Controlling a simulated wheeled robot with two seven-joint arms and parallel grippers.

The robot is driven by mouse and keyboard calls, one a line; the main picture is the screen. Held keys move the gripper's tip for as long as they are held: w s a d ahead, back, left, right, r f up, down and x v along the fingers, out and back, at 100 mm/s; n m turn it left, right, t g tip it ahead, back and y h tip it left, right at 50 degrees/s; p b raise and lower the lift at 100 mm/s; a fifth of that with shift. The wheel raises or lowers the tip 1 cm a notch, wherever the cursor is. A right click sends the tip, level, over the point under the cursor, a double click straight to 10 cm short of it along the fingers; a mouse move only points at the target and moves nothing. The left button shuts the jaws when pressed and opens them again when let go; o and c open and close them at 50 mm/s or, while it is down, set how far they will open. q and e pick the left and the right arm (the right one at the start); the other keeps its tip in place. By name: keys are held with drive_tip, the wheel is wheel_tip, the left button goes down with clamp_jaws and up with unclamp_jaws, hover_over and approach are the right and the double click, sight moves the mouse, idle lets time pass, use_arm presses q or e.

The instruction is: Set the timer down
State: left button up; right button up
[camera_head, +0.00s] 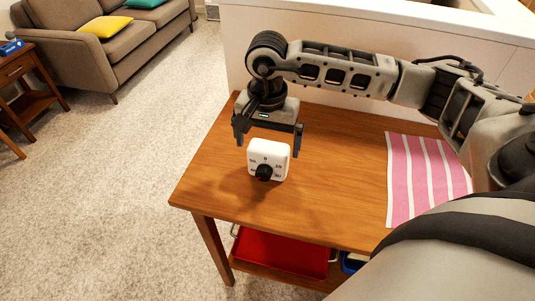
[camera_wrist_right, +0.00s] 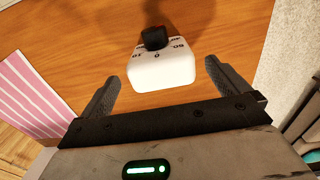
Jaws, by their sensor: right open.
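The timer (camera_head: 267,159) is a small white box with a black knob and dark marks on its face. It stands upright on the wooden table (camera_head: 330,200), towards the table's left end. In the right wrist view the timer (camera_wrist_right: 163,69) shows just beyond and between the fingertips. My right gripper (camera_head: 268,146) is above and behind the timer, pointing down, with its fingers apart on either side of it. The right gripper (camera_wrist_right: 161,82) holds nothing that I can see. My left gripper is not in view.
A pink and white striped cloth (camera_head: 427,178) lies on the table's right part. A red tray (camera_head: 284,254) sits on the shelf below. A white wall (camera_head: 330,40) stands behind the table. A sofa (camera_head: 110,45) and a side table (camera_head: 25,85) are at the far left.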

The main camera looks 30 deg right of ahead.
wheel_tip(320, 180, up, 7)
drive_tip(key=shift+f, duration=0.1)
drive_tip(key=shift+f, duration=0.1)
idle(0.6)
